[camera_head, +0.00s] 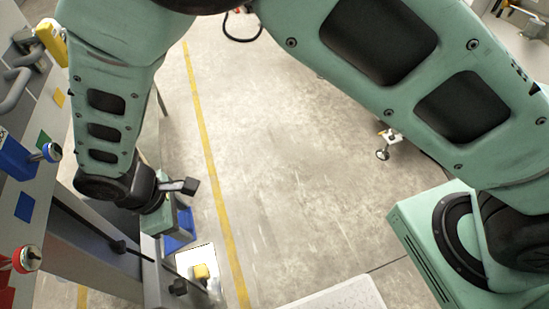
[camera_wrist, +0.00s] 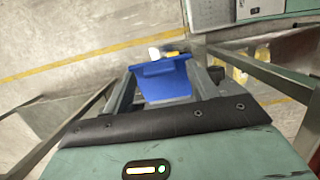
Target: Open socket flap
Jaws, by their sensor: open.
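A blue part (camera_wrist: 160,80), which may be the socket flap, shows between the two fingers of my gripper (camera_wrist: 162,68) in the wrist view. A small white and yellow piece (camera_wrist: 160,53) shows at its far edge. My gripper is open. I cannot tell whether either finger touches the blue part. In the head view, my gripper (camera_head: 181,222) is at the lower left, with the blue part (camera_head: 178,243) just under it, partly hidden by the hand.
A white plate with a yellow block (camera_head: 201,272) is just below and right of the gripper. The concrete floor (camera_head: 280,170) with a yellow line is open in the middle.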

